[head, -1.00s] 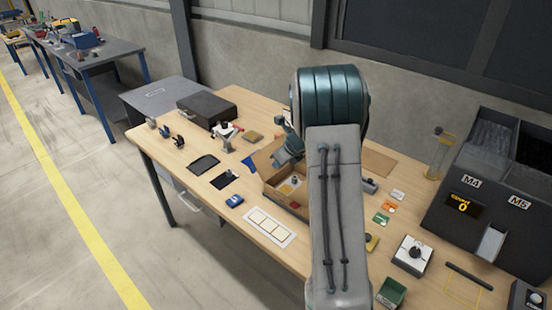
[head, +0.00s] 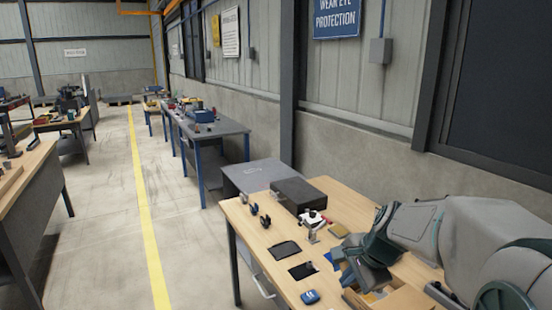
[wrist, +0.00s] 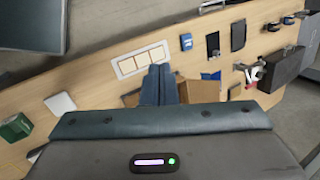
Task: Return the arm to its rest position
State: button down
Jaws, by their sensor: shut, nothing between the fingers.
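My gripper shows in the wrist view (wrist: 158,85), with its two blue fingers pressed together and nothing between them. It points down over the wooden workbench, in front of an open cardboard box (wrist: 200,92). In the head view my arm reaches in from the right, bent over the bench. The gripper end (head: 365,272) is over or close to the cardboard box (head: 398,299) there. I cannot tell the exact height of the fingers above the box.
The workbench (head: 262,236) carries a black case (head: 298,194), dark pads, a blue device (head: 310,296) and small parts. In the wrist view a white framed card (wrist: 140,60) and a green bin (wrist: 15,128) lie nearby. A grey bench (head: 205,128) stands further back.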

jog(key=s+a+n+h+b, duration=0.1)
jog(key=s+n+h, duration=0.2)
jog(key=s+n, duration=1.1)
jog(key=s, duration=0.3)
jog(key=shift+s+f+b, duration=0.35)
